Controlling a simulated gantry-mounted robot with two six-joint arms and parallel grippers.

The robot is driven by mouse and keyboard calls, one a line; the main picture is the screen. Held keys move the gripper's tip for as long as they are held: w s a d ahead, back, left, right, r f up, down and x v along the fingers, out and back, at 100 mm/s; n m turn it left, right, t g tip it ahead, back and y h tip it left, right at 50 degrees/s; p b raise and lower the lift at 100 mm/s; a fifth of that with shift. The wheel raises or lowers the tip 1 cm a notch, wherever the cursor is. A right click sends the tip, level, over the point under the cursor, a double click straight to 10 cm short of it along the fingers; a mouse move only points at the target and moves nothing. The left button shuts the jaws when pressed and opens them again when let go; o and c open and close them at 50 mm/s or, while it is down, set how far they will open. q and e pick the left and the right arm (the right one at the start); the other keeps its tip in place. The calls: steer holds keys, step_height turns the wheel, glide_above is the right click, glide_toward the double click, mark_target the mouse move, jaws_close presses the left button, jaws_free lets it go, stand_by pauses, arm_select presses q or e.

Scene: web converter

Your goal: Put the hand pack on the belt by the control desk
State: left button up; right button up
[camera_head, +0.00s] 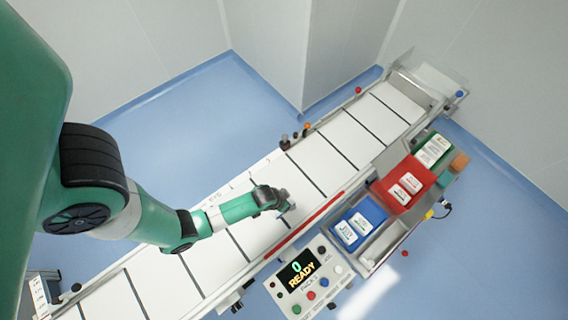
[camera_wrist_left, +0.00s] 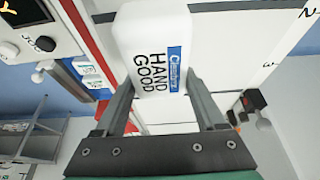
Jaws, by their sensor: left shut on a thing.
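The hand pack (camera_wrist_left: 150,28) is a white pack with dark HAND GOOD lettering and a blue label, large in the left wrist view. My left gripper (camera_wrist_left: 158,95) is shut on it, one finger at each side. In the head view the left gripper (camera_head: 280,202) is over the belt (camera_head: 305,160), close to the control desk. The pack is hard to make out there; I cannot tell whether it touches the belt. The control desk (camera_head: 308,278) has a screen reading 0 READY and coloured buttons. My right gripper is not in view.
Beside the belt stand a blue bin (camera_head: 375,211), a red bin (camera_head: 391,176) and a green bin (camera_head: 421,143) with white packs. A red strip (camera_head: 308,224) runs along the belt edge by the desk. The belt's upper right stretch is clear.

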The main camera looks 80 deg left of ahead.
arm_select(q)
steer(key=f, duration=0.1)
steer(key=f+b, duration=0.1)
steer(key=f, duration=0.1)
steer(key=shift+s+a+f+b, duration=0.15)
steer(key=shift+s+a+b, duration=0.15)
steer(key=shift+s, duration=0.1)
steer(key=shift+f, duration=0.3)
steer(key=shift+f, duration=0.2)
steer(key=o, duration=1.5)
steer(key=shift+c, duration=0.2)
steer(key=shift+r, duration=0.1)
